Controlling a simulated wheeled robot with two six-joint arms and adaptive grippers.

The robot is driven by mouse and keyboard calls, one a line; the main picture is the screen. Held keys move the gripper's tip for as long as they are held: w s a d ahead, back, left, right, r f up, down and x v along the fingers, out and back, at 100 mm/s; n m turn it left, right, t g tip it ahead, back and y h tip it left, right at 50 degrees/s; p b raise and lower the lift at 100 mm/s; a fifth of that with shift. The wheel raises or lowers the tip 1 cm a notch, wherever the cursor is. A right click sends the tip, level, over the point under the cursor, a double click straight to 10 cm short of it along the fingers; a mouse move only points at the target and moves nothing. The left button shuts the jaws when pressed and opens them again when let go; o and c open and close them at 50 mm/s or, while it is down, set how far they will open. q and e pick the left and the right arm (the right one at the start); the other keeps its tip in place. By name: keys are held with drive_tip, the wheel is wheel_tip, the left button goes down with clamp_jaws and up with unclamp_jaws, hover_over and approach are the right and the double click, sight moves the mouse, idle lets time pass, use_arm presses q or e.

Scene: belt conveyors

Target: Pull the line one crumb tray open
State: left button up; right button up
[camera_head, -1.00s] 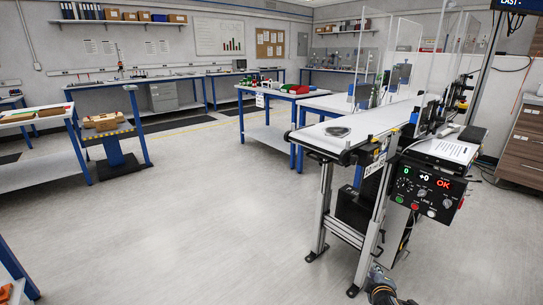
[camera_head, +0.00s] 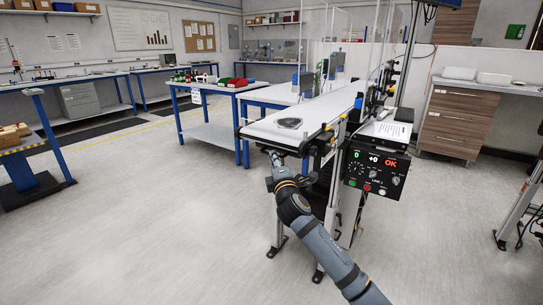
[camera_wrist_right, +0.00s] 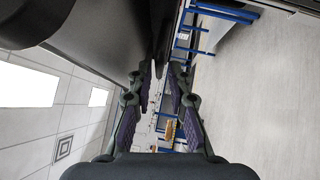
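The line one conveyor has a white belt (camera_head: 304,117), with its near end facing me. A dark box shape (camera_head: 318,192) sits below the belt between the legs, partly behind my right arm; I cannot tell whether it is the crumb tray. My right gripper (camera_head: 272,155) is at the left side of the conveyor's near end, just below belt height. In the right wrist view the two fingers (camera_wrist_right: 160,80) are apart with nothing seen between them. Dark surfaces fill the top of that view close to the fingers. I cannot tell whether they touch. My left gripper is out of view.
A control box (camera_head: 376,172) marked LINE 1 hangs at the right of the conveyor's near end. A dark round piece (camera_head: 289,123) lies on the belt. A blue-framed table (camera_head: 212,86) stands behind to the left. The floor (camera_head: 150,220) in front left is clear.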

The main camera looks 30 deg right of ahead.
drive_tip(key=x, duration=0.3)
drive_tip(key=shift+w, duration=0.1)
clamp_jaws()
